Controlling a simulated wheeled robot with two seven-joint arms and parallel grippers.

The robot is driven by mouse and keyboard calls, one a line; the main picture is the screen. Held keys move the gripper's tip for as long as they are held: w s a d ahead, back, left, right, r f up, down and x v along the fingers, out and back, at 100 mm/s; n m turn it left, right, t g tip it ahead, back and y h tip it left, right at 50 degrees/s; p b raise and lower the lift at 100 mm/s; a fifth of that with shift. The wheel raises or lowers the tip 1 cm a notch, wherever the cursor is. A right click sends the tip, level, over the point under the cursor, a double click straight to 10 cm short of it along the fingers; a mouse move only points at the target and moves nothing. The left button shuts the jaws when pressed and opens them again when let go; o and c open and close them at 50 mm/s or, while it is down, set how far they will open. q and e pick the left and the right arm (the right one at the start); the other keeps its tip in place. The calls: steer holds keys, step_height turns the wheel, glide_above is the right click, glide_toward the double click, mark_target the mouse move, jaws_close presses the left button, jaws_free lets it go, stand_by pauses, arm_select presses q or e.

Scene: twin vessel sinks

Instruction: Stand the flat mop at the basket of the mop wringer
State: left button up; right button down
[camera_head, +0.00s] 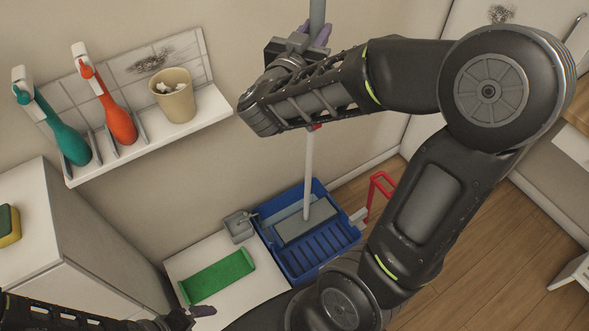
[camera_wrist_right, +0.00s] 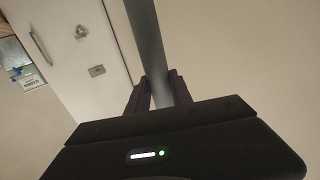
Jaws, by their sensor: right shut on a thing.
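The flat mop has a long grey handle (camera_head: 308,170) and a flat grey head (camera_head: 292,226). The handle stands nearly upright. The head is over the blue basket of the mop wringer (camera_head: 334,244); I cannot tell whether it rests on it. The wringer has a red handle (camera_head: 373,191) at its right. My right gripper (camera_head: 312,38) is shut on the upper mop handle, which also shows between the fingers in the right wrist view (camera_wrist_right: 147,50). My left gripper (camera_head: 198,313) shows only partly at the bottom edge, apart from the mop, and its opening is unclear.
A green tray (camera_head: 218,277) lies on a white surface left of the wringer. A white cabinet (camera_head: 75,235) stands at left. Wooden floor (camera_head: 450,225) is open at right.

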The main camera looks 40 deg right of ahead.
steer(key=s+a+b, duration=0.1)
steer(key=s+b, duration=0.6)
steer(key=s, duration=0.2)
steer(key=shift+b, duration=0.3)
stand_by(0.7)
steer(key=shift+s+a, duration=0.1)
steer(key=shift+s, duration=0.05)
stand_by(0.5)
step_height(320, 180, down, 9)
steer(key=b, duration=0.8)
steer(key=shift+b, duration=0.35)
stand_by(0.7)
